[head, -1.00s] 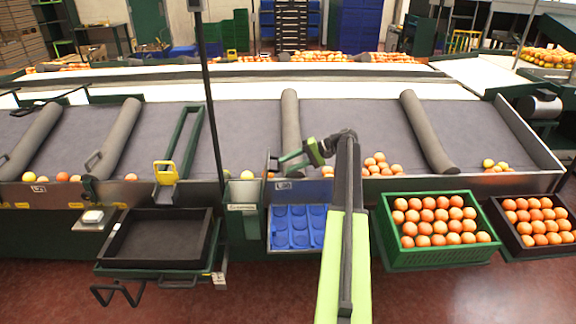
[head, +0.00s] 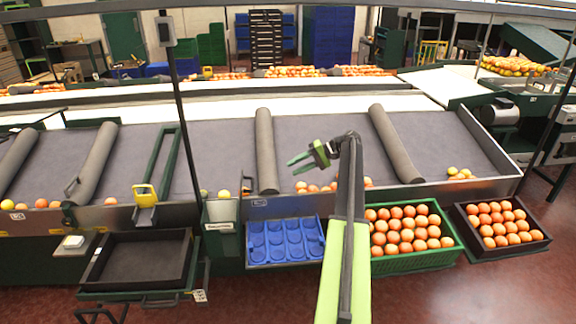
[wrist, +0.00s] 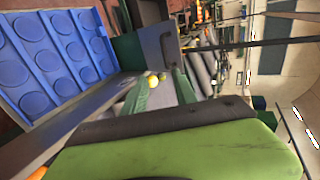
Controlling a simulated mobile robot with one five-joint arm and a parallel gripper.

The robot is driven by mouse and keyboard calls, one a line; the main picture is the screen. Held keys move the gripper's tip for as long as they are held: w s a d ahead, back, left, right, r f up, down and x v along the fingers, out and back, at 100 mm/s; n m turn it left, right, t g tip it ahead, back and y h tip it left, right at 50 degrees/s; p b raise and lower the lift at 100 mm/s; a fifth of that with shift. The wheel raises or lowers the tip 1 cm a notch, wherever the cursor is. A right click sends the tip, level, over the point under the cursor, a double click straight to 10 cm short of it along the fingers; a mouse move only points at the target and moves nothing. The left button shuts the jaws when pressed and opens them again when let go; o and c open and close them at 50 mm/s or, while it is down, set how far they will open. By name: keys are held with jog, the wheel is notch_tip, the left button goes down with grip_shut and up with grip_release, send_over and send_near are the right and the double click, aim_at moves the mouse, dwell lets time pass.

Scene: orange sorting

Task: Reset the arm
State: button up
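My gripper (head: 299,158) is raised in front of the grey sorting belt in the head view, pointing left, with its green fingers apart. Nothing shows between the fingers. In the wrist view the green fingers (wrist: 165,92) also stand apart, with two yellow fruits seen past them in the distance. Several oranges (head: 318,187) lie at the belt's lower edge, below and right of my gripper. The blue tray (head: 285,242) with round hollows is empty, below my gripper; it also shows in the wrist view (wrist: 50,60).
A green crate (head: 425,262) full of oranges stands right of my arm, with a dark crate (head: 505,246) of oranges beyond it. An empty black tray (head: 140,262) is at the left. Grey rollers (head: 265,150) divide the belt. A dark pole (head: 181,120) rises left of my gripper.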

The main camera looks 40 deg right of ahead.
jog(key=w+a+f+n+g+h+p, duration=0.1)
jog(key=a+g+p, duration=0.2)
jog(key=a, duration=1.2)
jog(key=w+a+f+n+g+h+p, duration=0.1)
jog(key=a+g+h+p, duration=0.15)
jog(key=a, duration=1.35)
jog(key=s+a+n+g+h+p, duration=0.15)
jog(key=s+a, duration=0.25)
jog(key=a, duration=0.4)
jog(key=s+a+n+h+p, duration=0.25)
jog(key=s+a, duration=0.25)
jog(key=a, duration=0.4)
jog(key=s+a+n+g+h+p, duration=0.15)
jog(key=s+a, duration=0.25)
jog(key=a, duration=0.4)
jog(key=shift+t+h, duration=0.45)
jog(key=shift+h, duration=0.05)
notch_tip(320, 180, down, 4)
jog(key=b, duration=0.4)
jog(key=shift+s+d+f, duration=0.1)
jog(key=shift+f, duration=0.1)
